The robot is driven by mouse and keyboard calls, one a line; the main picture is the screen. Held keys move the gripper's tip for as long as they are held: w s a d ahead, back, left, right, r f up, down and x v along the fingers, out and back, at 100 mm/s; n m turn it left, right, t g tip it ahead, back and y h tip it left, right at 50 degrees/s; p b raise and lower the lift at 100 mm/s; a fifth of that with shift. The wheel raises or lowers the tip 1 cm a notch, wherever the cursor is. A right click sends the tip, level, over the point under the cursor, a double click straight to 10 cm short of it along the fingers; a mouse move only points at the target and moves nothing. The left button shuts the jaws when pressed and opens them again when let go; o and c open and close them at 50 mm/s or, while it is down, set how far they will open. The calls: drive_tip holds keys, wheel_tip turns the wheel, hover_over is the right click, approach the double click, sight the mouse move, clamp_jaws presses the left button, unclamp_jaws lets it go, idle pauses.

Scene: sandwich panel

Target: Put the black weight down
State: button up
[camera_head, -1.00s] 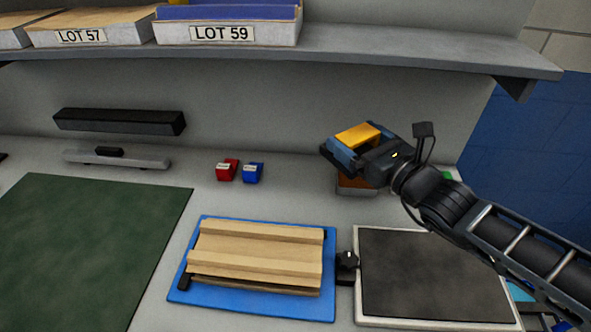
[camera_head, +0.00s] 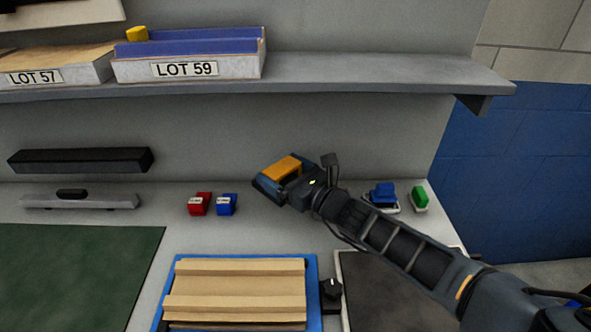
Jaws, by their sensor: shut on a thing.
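My gripper (camera_head: 270,186) is in the middle of the view, above the back of the bench and to the right of the small blue block (camera_head: 227,204). It has dark jaws with blue edges and an orange patch on top. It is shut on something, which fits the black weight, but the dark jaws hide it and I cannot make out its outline. I cannot tell whether it touches the bench.
A red block (camera_head: 199,204) stands beside the blue one. A wooden panel (camera_head: 235,290) lies on a blue board in front. A green mat (camera_head: 70,280) covers the left. A shelf (camera_head: 380,75) overhangs the back. Blue (camera_head: 382,192) and green (camera_head: 420,198) items stand right.

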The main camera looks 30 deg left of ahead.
sight(275, 173)
drive_tip(key=shift+a+f+b, duration=0.2)
drive_tip(key=shift+a+f, duration=0.05)
drive_tip(key=shift+a, duration=0.3)
drive_tip(key=shift+a+f+b, duration=0.2)
drive_tip(key=shift+a+f, duration=0.05)
drive_tip(key=shift+a, duration=0.25)
drive_tip(key=shift+w+a+f, duration=0.1)
drive_tip(key=shift+w, duration=0.1)
drive_tip(key=shift+f, duration=0.1)
drive_tip(key=shift+a+f+p, duration=0.1)
drive_tip(key=shift+f+p, duration=0.05)
drive_tip(key=shift+p, duration=0.2)
drive_tip(key=shift+s+f+p, duration=0.15)
drive_tip(key=shift+f+p, duration=0.2)
drive_tip(key=shift+f, duration=0.2)
drive_tip(key=shift+f+b, duration=0.95)
drive_tip(key=shift+f, duration=0.1)
drive_tip(key=shift+f+b, duration=0.65)
